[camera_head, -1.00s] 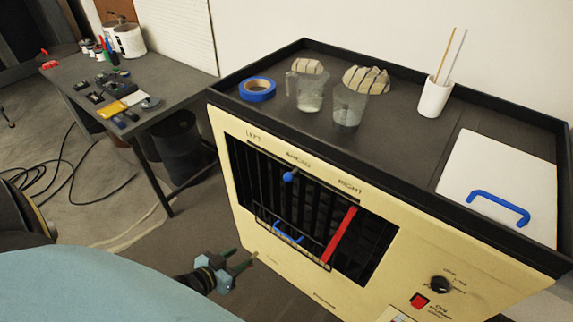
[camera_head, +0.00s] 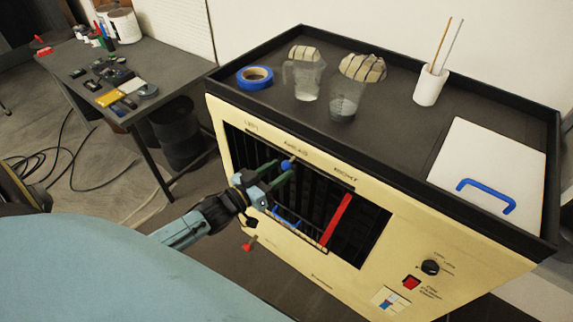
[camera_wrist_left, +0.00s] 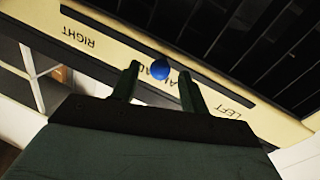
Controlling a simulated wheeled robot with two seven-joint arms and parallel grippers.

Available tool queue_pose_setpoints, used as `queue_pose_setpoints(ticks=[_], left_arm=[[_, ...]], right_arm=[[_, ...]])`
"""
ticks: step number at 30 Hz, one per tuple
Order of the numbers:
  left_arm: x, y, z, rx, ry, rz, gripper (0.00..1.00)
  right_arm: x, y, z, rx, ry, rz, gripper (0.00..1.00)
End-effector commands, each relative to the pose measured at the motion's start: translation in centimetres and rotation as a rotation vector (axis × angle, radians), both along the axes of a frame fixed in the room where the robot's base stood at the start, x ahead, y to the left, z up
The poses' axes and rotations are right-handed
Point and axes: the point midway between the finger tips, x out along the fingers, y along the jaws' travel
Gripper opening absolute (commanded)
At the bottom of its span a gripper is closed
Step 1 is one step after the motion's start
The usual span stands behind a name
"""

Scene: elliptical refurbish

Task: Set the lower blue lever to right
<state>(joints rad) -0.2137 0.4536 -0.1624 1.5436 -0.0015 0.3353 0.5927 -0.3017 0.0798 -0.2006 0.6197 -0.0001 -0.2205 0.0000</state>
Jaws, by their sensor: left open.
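The blue lever knob (camera_head: 287,165) sits in the slotted front opening of the cream machine, under the middle label between LEFT and RIGHT. My left gripper (camera_head: 282,169) is open at the front of the machine, with its fingertips close to the knob. In the left wrist view the knob (camera_wrist_left: 160,69) appears between the two spread finger tips (camera_wrist_left: 158,75), a little beyond them. I cannot tell whether a finger touches it. The RIGHT label is on the left of that upside-down view. My right gripper is not in view.
A red bar (camera_head: 336,221) slants across the opening, and a blue handle (camera_head: 286,222) sits low in it. A black dial (camera_head: 430,267) and red switch (camera_head: 411,282) are at the lower right. Jugs, blue tape (camera_head: 255,76) and a white lid (camera_head: 492,160) are on top.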

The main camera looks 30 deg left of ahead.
Motion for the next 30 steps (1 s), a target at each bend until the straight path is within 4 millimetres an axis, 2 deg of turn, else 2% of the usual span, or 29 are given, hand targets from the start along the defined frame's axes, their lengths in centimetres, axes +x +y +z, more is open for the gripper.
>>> queue_pose_setpoints(ticks=[1, 6, 18, 28, 30], left_arm=[[0.9, -0.2, 0.1, -0.001, -0.003, 0.0, 0.45], [2.6, -0.7, 0.0, -0.001, 0.0, 0.001, 0.45], [3.3, -1.0, 0.0, 0.0, 0.001, 0.0, 0.45], [3.2, -0.9, 0.0, 0.0, 0.001, 0.0, 0.03], [3.2, -0.9, 0.0, 0.0, 0.001, 0.0, 0.0]], right_arm=[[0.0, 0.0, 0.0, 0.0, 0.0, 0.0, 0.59], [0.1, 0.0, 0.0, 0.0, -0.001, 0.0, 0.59], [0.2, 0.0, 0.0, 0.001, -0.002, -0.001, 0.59], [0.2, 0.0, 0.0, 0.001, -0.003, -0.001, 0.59], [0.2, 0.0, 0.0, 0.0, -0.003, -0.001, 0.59]])
